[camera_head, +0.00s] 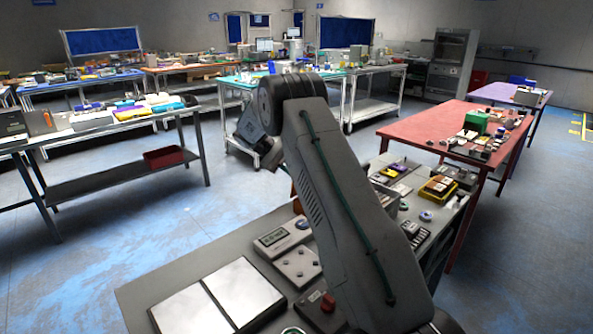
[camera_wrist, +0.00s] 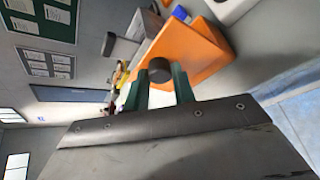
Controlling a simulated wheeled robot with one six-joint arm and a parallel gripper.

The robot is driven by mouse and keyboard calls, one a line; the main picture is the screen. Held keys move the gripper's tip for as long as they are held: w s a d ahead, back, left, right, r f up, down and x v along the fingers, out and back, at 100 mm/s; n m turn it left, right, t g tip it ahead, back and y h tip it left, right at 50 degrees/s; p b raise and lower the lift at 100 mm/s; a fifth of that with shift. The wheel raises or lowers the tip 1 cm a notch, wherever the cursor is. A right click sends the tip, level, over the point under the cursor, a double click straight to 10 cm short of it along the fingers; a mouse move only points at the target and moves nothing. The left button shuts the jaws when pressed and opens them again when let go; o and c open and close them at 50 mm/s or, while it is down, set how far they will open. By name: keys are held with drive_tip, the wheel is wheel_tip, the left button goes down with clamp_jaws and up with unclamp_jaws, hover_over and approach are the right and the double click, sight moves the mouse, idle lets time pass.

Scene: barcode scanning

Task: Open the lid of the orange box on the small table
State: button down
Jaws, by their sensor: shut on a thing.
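The orange box (camera_wrist: 188,46) shows in the wrist view just beyond my fingertips, with a broad orange face turned towards me. A dark round knob (camera_wrist: 160,70) stands in front of that face. My gripper (camera_wrist: 159,82) has its two green fingers on either side of the knob and is shut on it. I cannot tell whether the lid is raised from the box. In the head view my arm hides the gripper and most of the box; only a small orange patch (camera_head: 298,206) shows beside the arm.
The small grey table (camera_head: 190,262) holds two pale plates (camera_head: 240,290), a grey device with a display (camera_head: 283,237), and several small parts. A red table (camera_head: 440,130) stands to the right. In the wrist view a blue item (camera_wrist: 180,13) is beside the box.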

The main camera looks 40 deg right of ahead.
idle(0.4)
drive_tip(key=c, duration=1.1)
unclamp_jaws()
drive_tip(key=shift+c, duration=0.2)
